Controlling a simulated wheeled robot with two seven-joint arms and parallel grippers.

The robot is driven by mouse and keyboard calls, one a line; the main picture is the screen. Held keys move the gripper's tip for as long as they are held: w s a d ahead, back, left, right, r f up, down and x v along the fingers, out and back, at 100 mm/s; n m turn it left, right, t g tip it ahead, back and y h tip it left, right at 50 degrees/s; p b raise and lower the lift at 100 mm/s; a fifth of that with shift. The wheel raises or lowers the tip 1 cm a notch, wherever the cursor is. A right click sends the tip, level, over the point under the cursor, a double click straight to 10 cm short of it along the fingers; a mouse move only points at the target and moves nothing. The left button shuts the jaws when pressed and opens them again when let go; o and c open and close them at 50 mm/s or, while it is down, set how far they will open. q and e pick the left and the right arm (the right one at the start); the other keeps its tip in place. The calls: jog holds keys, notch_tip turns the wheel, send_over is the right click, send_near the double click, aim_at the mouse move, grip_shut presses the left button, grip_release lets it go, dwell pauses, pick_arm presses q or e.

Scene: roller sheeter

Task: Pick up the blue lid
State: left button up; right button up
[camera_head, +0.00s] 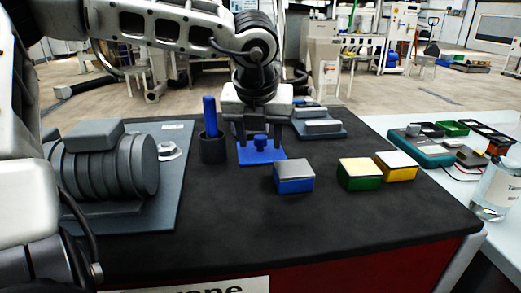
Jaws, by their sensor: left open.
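The blue lid (262,157) lies flat on the black tabletop. It is a thin blue plate with a small upright knob (260,141) on top. My left gripper (259,137) points straight down above the lid, its two fingers apart on either side of the knob. It is open, and I cannot tell whether the fingers touch the lid. My right gripper is not in view.
A dark cup (212,148) with a blue rod stands left of the lid. A blue box (294,178), a green box (359,174) and a yellow box (396,165) stand to the right. A grey roller machine (108,168) fills the left. The front table area is clear.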

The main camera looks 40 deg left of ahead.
pick_arm(q)
jog(key=shift+f, duration=0.1)
jog(key=shift+c, duration=0.2)
grip_shut()
